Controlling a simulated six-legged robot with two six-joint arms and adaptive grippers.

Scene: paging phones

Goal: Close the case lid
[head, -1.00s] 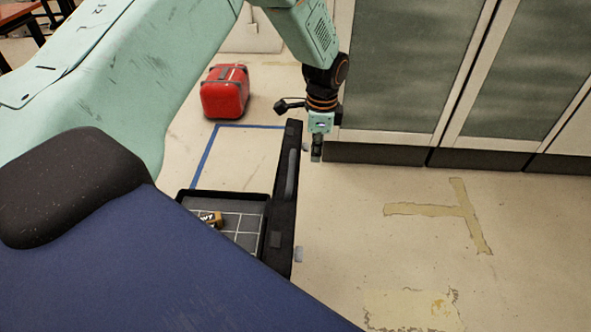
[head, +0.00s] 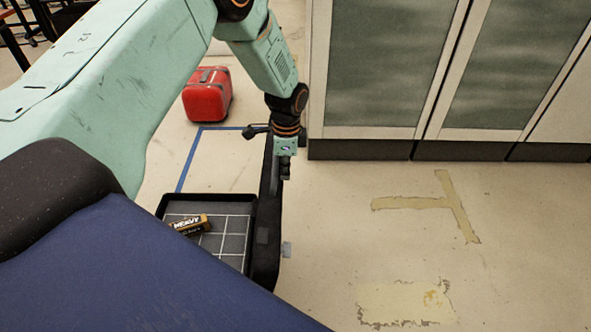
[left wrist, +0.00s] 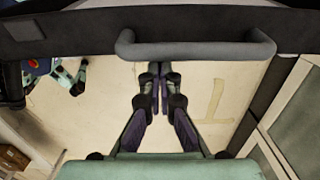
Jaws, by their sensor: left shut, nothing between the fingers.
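The black case (head: 250,215) stands open on the floor, partly hidden by my blue body. Its grey tray has white grid lines and holds a small yellow and black box (head: 190,224). The lid (head: 268,215) stands up along the case's right side. My left gripper (head: 286,176) is shut and empty at the outer right side of the lid, near its far part. In the left wrist view, the shut fingertips (left wrist: 154,76) are just below the lid's grey handle (left wrist: 195,49); I cannot tell if they touch the lid. My right gripper is not in view.
A red case (head: 207,95) stands on the floor at the back, beyond a blue tape line (head: 188,160). Cabinets (head: 380,70) with grey-green panels line the back right. The floor right of the lid is clear, with tan tape marks (head: 425,203).

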